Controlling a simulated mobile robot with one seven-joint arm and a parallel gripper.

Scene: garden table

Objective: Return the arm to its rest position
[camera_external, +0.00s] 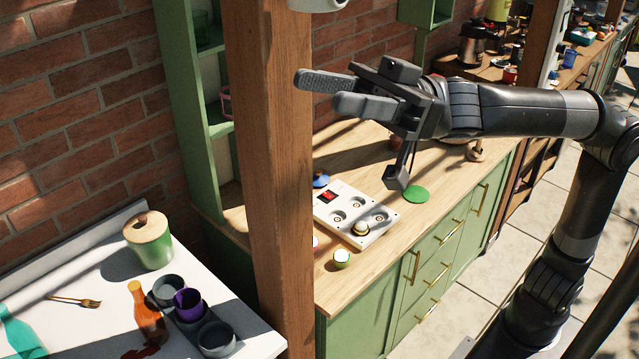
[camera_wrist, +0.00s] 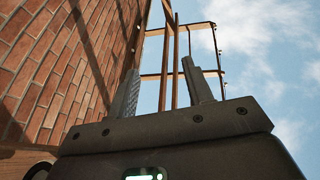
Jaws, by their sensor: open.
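My gripper (camera_external: 325,92) is raised above the wooden counter in the external view, with its two grey fingers pointing left. The fingers are apart and nothing is between them. My arm reaches in from the right edge, with the forearm nearly level. In the wrist view my gripper (camera_wrist: 163,85) shows both fingers spread, with wooden beams and sky beyond them.
A wooden post (camera_external: 270,150) stands left of my fingers. On the counter (camera_external: 440,165) are a white panel (camera_external: 352,212), a green disc (camera_external: 416,194) and a small green-and-white item (camera_external: 341,258). A brick wall (camera_external: 80,90) runs behind. A white table (camera_external: 60,270) holds a bottle and cups.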

